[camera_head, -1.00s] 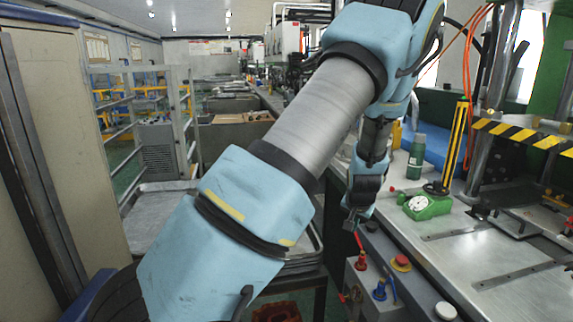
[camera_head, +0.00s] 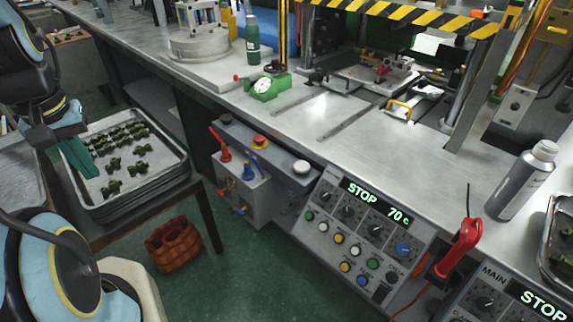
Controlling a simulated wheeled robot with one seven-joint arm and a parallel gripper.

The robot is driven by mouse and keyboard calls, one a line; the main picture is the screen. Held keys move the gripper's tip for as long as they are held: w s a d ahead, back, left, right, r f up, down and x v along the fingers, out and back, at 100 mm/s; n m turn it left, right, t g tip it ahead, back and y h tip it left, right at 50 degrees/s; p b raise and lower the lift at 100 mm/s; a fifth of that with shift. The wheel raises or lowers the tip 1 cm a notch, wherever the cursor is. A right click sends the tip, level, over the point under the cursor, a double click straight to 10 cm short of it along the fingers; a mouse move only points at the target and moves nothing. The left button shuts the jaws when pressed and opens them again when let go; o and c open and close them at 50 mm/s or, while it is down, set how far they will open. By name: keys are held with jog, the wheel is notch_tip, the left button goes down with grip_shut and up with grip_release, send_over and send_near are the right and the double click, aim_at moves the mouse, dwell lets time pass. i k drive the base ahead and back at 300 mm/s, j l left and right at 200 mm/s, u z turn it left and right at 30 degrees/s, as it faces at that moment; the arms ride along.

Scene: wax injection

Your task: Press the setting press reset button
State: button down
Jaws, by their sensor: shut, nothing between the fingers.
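The press control panel (camera_head: 345,245) stands at the bench front, with a lit display (camera_head: 378,203) reading STOP 70 c. I cannot read which one is the reset button. My gripper (camera_head: 82,160) is at the far left, shut and empty, over the left edge of a metal tray, well away from the buttons.
The metal tray (camera_head: 180,190) holds several green pieces. Red and blue valve handles (camera_head: 222,152) jut out left of the panel. A red-handled tool (camera_head: 460,245), a silver bottle (camera_head: 520,180) and a second panel marked MAIN (camera_head: 500,290) are at right. A brown basket (camera_head: 174,245) is on the floor.

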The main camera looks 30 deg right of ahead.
aim_at(362, 281)
jog(key=z, duration=1.9)
